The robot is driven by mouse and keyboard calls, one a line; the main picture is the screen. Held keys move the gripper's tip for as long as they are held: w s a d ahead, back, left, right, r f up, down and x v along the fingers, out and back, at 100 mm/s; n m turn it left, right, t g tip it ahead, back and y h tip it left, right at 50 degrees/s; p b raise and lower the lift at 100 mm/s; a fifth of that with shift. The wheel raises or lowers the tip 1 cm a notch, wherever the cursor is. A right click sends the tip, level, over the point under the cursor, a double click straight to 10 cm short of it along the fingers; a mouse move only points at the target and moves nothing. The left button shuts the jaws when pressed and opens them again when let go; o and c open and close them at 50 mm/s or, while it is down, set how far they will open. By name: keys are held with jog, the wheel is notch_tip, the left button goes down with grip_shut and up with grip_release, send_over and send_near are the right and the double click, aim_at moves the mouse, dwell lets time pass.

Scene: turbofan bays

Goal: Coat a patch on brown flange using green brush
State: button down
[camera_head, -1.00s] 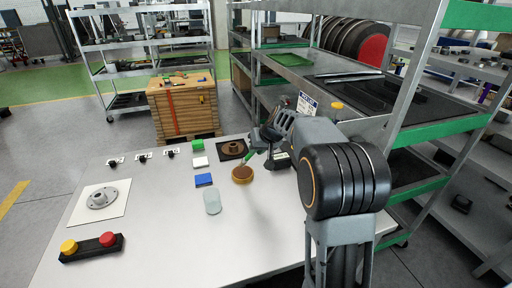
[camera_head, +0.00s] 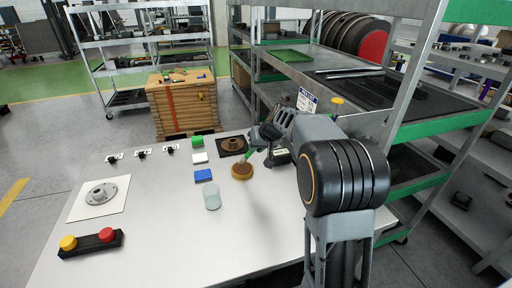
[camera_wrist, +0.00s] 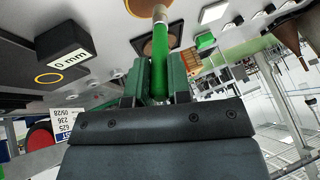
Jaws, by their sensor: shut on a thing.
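The brown flange (camera_head: 233,145) lies on a dark square plate at the far side of the white table; its plate partly shows behind the brush in the wrist view. My gripper (camera_wrist: 159,82) is shut on the green brush (camera_wrist: 160,55), which also shows in the head view (camera_head: 249,157). The brush points down at the round brown pot (camera_head: 242,172), nearer than the flange. The brush end is at the pot; I cannot tell how deep it goes. In the wrist view the pot (camera_wrist: 143,6) is cut by the top edge.
A black box marked 0 mm (camera_wrist: 62,52) is close beside my gripper. A grey flange (camera_head: 100,199) and button box (camera_head: 91,243) lie left.

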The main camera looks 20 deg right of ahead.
jog(key=shift+f+b, duration=0.8)
dwell(1.8)
jog(key=shift+r, duration=0.15)
jog(key=shift+r+p, duration=2.4)
jog(key=shift+r, duration=1.1)
